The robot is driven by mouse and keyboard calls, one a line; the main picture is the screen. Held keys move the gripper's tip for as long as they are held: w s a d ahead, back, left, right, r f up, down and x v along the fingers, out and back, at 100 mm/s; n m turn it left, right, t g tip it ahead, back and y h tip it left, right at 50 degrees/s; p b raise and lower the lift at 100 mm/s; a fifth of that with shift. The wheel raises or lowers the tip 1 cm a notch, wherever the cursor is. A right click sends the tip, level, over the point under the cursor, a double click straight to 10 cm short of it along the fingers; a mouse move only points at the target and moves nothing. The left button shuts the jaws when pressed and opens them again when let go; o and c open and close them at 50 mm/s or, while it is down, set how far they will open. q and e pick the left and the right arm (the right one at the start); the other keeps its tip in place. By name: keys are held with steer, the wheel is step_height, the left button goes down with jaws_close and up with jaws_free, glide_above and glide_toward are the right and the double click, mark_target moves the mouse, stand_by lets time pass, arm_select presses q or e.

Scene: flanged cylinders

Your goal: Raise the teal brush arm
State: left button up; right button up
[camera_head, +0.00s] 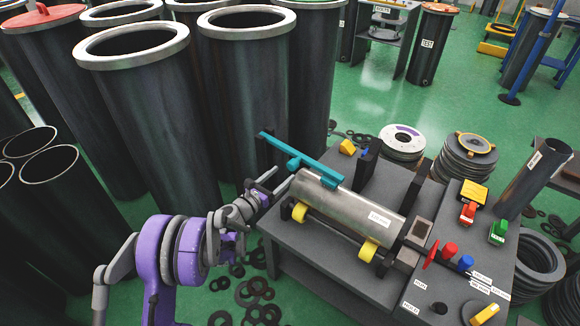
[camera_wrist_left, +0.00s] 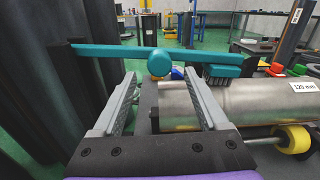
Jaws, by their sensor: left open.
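The teal brush arm (camera_head: 303,160) lies across the near end of a shiny metal cylinder (camera_head: 350,212) on a dark grey bench. In the left wrist view the teal arm (camera_wrist_left: 110,51) runs roughly level, with a round teal knob (camera_wrist_left: 158,63) at its middle and a bristled brush (camera_wrist_left: 222,71) low on its right part, close over the cylinder (camera_wrist_left: 235,103). My left gripper (camera_head: 280,178) is open beside the cylinder's end. In the left wrist view its fingers (camera_wrist_left: 161,82) stand either side of the knob, with nothing visibly held. My right gripper is out of view.
Tall dark flanged cylinders (camera_head: 245,80) stand close behind and left of my left arm. Yellow rollers (camera_head: 368,250) support the cylinder. The bench (camera_head: 345,285) carries red, blue and green controls at right. Stacked rings (camera_head: 403,142) and loose black rings lie on the green floor.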

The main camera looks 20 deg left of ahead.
mark_target(290, 168)
arm_select(q)
steer(key=x, duration=0.5)
steer(key=shift+w, duration=0.45)
jaws_close()
steer(key=shift+d, duration=0.1)
stand_by(0.9)
